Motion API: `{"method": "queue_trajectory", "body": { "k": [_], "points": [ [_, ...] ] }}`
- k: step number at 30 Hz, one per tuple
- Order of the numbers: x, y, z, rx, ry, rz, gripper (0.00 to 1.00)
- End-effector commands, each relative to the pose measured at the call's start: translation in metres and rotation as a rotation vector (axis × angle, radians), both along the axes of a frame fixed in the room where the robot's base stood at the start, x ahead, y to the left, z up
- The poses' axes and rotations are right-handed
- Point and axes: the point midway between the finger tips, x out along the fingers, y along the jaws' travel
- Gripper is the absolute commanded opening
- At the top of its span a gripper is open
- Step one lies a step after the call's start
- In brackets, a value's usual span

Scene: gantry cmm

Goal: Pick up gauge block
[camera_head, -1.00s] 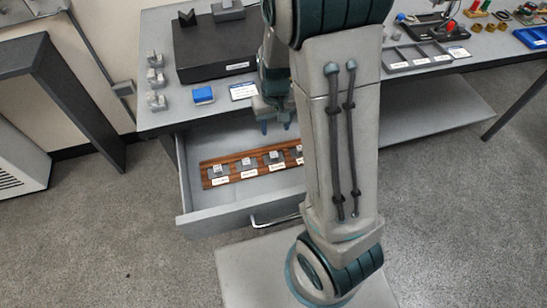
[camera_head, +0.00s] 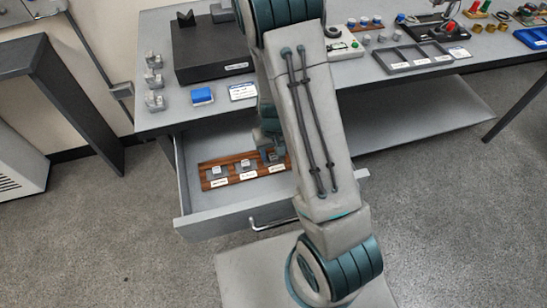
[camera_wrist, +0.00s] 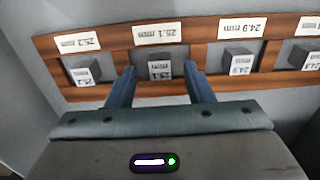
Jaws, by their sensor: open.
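A brown wooden rack (camera_head: 232,177) with several grey gauge blocks lies in the open drawer. My gripper (camera_wrist: 160,72) is open, with nothing held. In the wrist view its two blue fingers are on either side of the block labelled 25.1 mm (camera_wrist: 159,62); I cannot tell how far down they reach. The block marked 25.2 (camera_wrist: 83,74) is to the left, the one marked 24.9 (camera_wrist: 239,62) to the right, and another block (camera_wrist: 304,54) at the right edge. In the head view my gripper is over the rack, and my arm hides the rack's right end.
A grey divided tray (camera_head: 420,58) stands at the right.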

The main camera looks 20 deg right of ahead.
Motion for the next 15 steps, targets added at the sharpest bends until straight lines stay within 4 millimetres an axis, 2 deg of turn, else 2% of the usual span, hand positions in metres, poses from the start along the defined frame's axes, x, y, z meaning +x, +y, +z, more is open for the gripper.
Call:
{"method": "queue_trajectory", "body": {
  "k": [3,10,11,15],
  "points": [
    [0.0,-0.0004,-0.0091,0.0,0.0,-0.001,0.47],
    [0.0001,0.0,-0.01,0.0,-0.001,0.0,0.47],
    [0.0002,0.0,-0.01,0.0,-0.001,0.0,0.45],
    [0.0001,-0.0001,-0.0099,0.0,-0.001,0.0,0.06]
  ]
}}
